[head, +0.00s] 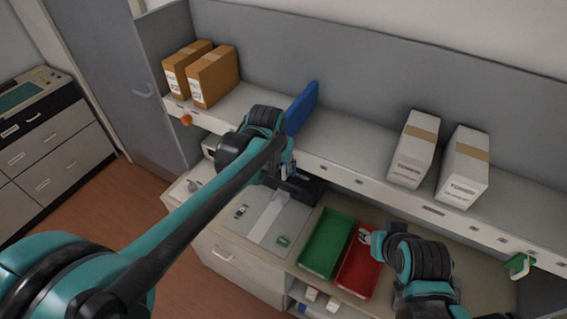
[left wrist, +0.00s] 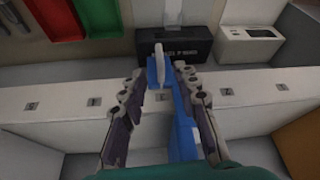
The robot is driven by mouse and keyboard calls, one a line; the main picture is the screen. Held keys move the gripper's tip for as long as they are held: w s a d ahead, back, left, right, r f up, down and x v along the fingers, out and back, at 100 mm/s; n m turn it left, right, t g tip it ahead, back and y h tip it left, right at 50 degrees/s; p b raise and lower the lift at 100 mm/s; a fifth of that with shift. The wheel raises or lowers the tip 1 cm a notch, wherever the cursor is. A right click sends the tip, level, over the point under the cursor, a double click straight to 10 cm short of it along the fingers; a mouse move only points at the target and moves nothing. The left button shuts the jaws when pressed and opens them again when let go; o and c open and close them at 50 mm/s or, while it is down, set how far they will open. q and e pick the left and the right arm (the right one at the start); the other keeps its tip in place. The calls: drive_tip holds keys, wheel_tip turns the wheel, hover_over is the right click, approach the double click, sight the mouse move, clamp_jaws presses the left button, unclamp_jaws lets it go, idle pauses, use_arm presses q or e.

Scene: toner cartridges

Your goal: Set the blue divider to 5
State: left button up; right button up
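The blue divider (head: 302,108) stands upright across the shelf (head: 350,150), between the brown boxes and the white toner boxes. In the left wrist view the blue divider (left wrist: 184,135) has a pale tab at its front end. My left gripper (left wrist: 160,82) has its fingers apart on either side of the divider's front end, with a visible gap on the left finger's side. In the head view my left wrist hides the divider's front end. My right wrist is above the counter at the lower right; its fingers cannot be made out.
Two brown boxes (head: 213,76) stand at the shelf's left end, and two white toner boxes (head: 462,168) farther right. Shelf between divider and white boxes is clear. Below are a green tray (head: 326,243), a red tray (head: 358,272) and a black box (left wrist: 180,45).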

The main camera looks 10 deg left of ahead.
sight(283, 170)
use_arm(q)
drive_tip(key=x, duration=0.7)
drive_tip(key=shift+w+f, duration=0.1)
drive_tip(key=shift+f, duration=0.05)
clamp_jaws()
